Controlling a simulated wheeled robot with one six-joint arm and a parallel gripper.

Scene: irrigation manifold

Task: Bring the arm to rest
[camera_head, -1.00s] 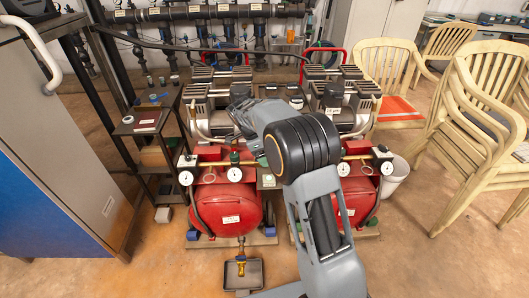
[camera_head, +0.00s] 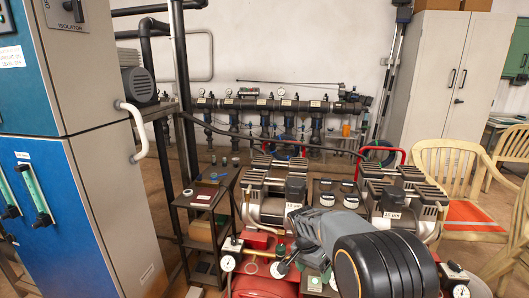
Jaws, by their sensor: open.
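My arm (camera_head: 345,245) reaches up from the bottom edge in the head view, with a thick black-ringed joint close to the camera. Its grey link points away and to the left, in front of the red compressors. My gripper's jaws cannot be made out; the far end of the arm is hidden behind its own links or merges with the machine parts. I see nothing held.
Two compressors with red tanks (camera_head: 262,287) stand close around the arm. A blue and grey cabinet (camera_head: 110,200) is at left, beside a dark shelf stand (camera_head: 203,198). A pipe manifold (camera_head: 280,104) runs along the back wall. Cream chairs (camera_head: 447,165) stand at right.

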